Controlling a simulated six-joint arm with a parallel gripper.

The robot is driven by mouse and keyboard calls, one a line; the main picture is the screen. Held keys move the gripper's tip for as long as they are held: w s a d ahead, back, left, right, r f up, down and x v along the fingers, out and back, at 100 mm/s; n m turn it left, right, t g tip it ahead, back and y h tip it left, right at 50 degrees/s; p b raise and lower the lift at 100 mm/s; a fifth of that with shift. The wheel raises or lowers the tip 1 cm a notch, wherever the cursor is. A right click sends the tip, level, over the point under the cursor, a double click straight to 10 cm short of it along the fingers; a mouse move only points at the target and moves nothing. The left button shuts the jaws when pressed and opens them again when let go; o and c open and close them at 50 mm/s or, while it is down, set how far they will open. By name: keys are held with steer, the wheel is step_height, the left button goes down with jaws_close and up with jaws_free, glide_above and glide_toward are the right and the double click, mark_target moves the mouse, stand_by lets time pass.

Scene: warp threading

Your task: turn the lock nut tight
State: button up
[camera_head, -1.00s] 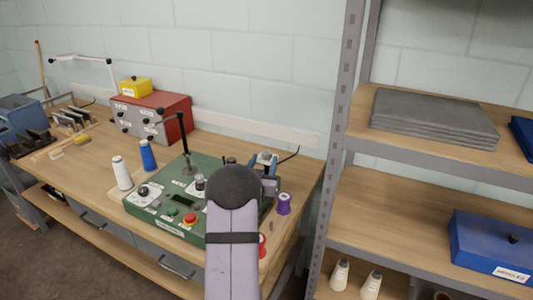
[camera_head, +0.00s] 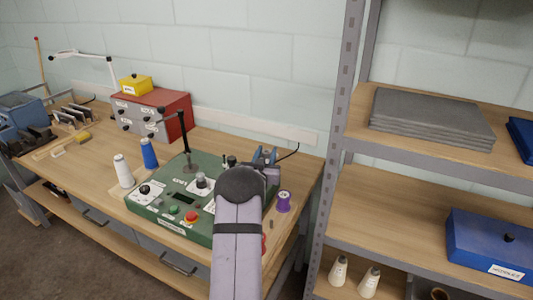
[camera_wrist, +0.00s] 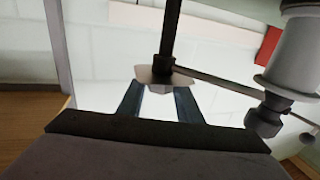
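In the wrist view, the two dark blue-grey fingers of my gripper (camera_wrist: 159,104) stand apart with a clear gap between them. A thin pale plate (camera_wrist: 188,76) and a dark hex piece (camera_wrist: 167,68) on a dark upright rod (camera_wrist: 171,28) are at the fingertips. No grip on them shows. A second dark hex piece (camera_wrist: 264,116) sits under a grey cylinder at the right. I cannot tell which hex piece is the lock nut.
On the bench (camera_head: 92,183) are a white spool (camera_head: 123,172), a blue spool (camera_head: 149,154) and a purple spool (camera_head: 283,202). A dark post (camera_head: 184,133) rises from the machine. A red-grey cabinet (camera_head: 176,103) stands behind. A shelf upright (camera_head: 336,120) borders the bench at right.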

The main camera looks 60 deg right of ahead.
steer(key=c, duration=0.6)
steer(key=shift+g+b, duration=0.3)
steer(key=shift+b, duration=0.05)
steer(key=shift+w+m+g+h+b, duration=0.1)
steer(key=shift+m+g+h+b, duration=0.2)
steer(key=shift+m+g+b, duration=0.3)
steer(key=shift+r+m+g, duration=0.15)
steer(key=shift+m+g, duration=0.75)
steer(key=shift+g, duration=0.5)
steer(key=o, duration=1.1)
